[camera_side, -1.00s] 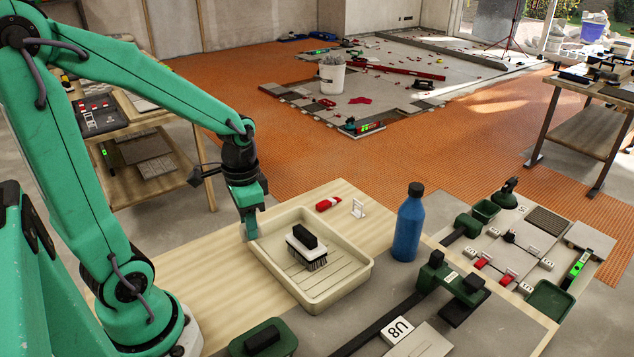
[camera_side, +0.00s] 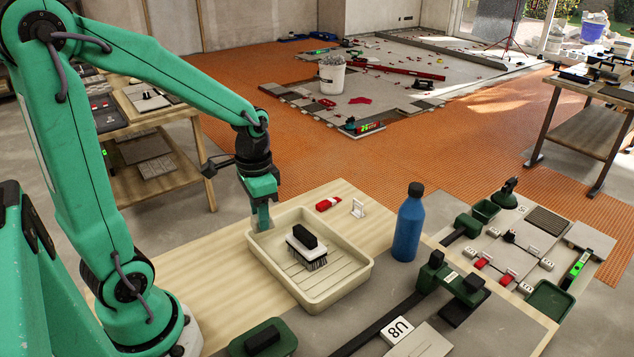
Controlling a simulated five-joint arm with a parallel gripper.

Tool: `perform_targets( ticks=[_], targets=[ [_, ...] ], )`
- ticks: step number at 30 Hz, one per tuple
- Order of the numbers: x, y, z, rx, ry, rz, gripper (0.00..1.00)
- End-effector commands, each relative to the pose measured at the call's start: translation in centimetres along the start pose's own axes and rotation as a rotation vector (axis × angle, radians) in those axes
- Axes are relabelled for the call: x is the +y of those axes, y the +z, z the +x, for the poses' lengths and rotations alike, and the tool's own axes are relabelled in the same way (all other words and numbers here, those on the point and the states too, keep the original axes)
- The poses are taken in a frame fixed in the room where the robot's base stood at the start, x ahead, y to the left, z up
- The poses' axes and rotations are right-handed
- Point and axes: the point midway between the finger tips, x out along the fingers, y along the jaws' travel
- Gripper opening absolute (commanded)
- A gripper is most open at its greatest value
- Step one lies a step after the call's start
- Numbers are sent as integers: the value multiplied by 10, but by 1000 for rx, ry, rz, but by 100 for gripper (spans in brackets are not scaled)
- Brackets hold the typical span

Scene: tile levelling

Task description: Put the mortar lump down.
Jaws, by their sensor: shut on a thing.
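My gripper (camera_side: 263,218) points down at the back left corner of the cream tray (camera_side: 362,276). It is shut on a small greyish thing at its tips, which I take for the mortar lump. The lump's shape is too small and too hidden by the fingers to make out. I cannot tell whether it touches the tray rim or hangs just behind it. A brush (camera_side: 306,250) with a black handle and dark bristles lies in the tray, to the right of my gripper.
A blue bottle (camera_side: 408,228) stands upright right of the tray. A red object (camera_side: 327,204) and a small white stand (camera_side: 357,208) lie behind the tray. A green box (camera_side: 263,338) is at the front. The wooden top (camera_side: 205,268) left of the tray is clear.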

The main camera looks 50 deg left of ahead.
Motion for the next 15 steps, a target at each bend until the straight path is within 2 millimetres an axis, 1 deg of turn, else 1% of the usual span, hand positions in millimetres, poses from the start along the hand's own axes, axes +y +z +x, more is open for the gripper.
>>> perform_targets(
  ticks=[7, 15],
  targets=[
    [-16, -51, -5, -1, 0, -45, 2],
    [-31, -110, -4, 0, 0, -101, 2]
  ],
)
